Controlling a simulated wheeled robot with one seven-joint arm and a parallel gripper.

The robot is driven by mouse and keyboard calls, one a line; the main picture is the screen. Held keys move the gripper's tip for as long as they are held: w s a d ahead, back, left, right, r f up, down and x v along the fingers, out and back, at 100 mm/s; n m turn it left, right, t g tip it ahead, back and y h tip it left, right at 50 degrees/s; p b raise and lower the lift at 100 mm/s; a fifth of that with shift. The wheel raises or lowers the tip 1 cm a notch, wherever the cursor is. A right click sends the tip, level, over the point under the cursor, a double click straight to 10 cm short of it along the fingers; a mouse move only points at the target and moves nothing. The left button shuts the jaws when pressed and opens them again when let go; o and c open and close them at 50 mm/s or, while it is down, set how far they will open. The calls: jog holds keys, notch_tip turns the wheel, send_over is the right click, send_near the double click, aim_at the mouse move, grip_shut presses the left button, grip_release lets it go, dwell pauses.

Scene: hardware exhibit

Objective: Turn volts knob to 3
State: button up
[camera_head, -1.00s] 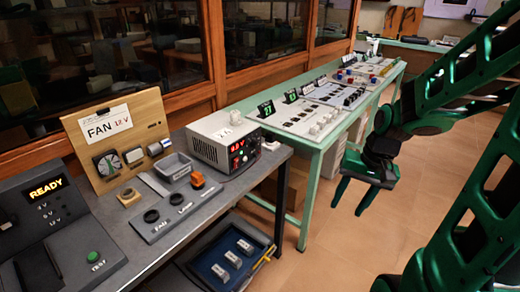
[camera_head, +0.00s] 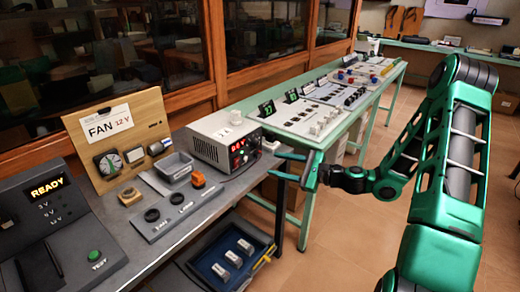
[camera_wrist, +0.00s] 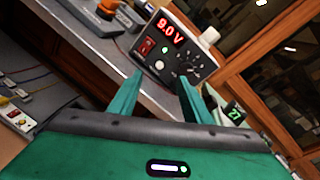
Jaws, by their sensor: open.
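The power supply (camera_head: 212,143) is a pale box with a dark front on the grey bench. In the wrist view its front (camera_wrist: 178,58) shows a red display (camera_wrist: 171,33) that appears to read 9.0 V, a red switch (camera_wrist: 147,47), a pale round knob (camera_wrist: 159,65) and darker controls beside it. The labels are too small to read, so I cannot tell which knob is volts. My gripper (camera_head: 274,164) is open and empty, in front of the supply and apart from it.
A READY console (camera_head: 50,230) stands far left. A green table (camera_head: 308,146) with instruments extends behind. Open floor lies at right.

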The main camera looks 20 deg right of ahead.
aim_at(258, 146)
jog(key=w+a+m+t, duration=0.1)
jog(key=w, duration=0.2)
jog(key=w+a+m+t, duration=0.1)
jog(key=w, duration=0.3)
jog(key=w+a+r+m, duration=0.1)
jog(key=w+m, duration=0.1)
jog(key=w, duration=0.2)
jog(key=shift+a+t+h, duration=0.2)
jog(key=shift+t+h, duration=0.2)
jog(key=c, duration=1)
jog(key=shift+a, duration=0.1)
jog(key=shift+c, duration=0.2)
